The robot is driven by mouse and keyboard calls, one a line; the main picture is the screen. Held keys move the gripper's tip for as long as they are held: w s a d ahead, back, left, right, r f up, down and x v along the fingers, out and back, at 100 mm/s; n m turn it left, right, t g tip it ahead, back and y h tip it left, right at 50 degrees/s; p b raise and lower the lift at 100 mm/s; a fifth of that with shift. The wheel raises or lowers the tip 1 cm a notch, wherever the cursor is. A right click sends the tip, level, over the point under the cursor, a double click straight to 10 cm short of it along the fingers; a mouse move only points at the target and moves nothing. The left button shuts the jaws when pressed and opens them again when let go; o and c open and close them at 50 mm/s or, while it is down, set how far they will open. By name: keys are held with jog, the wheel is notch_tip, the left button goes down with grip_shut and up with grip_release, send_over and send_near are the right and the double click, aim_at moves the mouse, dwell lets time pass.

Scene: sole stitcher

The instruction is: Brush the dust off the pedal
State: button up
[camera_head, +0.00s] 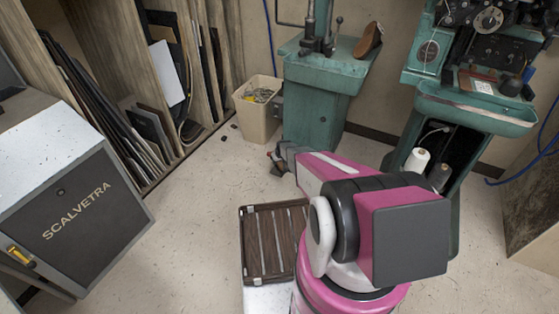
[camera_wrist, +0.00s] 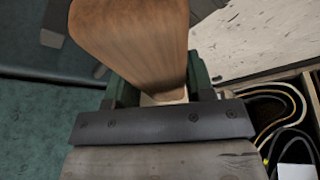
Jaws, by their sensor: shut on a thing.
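My gripper (camera_head: 277,160) is in front of the green machine column in the head view, small and partly turned away. In the wrist view my gripper (camera_wrist: 160,96) is shut on a brown wooden piece (camera_wrist: 135,35), which looks like a brush's handle. It stretches from between the dark fingers to the top of the picture. No bristles can be made out. I cannot pick out the pedal in either view; my arm covers part of the floor by the machines.
A green machine column (camera_head: 318,105) and a green stitching machine (camera_head: 470,108) stand at the back. A beige bin (camera_head: 257,115) is left of the column. A dark cabinet (camera_head: 85,215) stands at the left. The floor (camera_head: 185,240) between is mostly clear.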

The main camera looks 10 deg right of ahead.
jog(key=shift+s+a+r, duration=0.15)
jog(key=shift+s+r, duration=0.05)
jog(key=shift+r, duration=3.75)
jog(key=shift+r, duration=0.1)
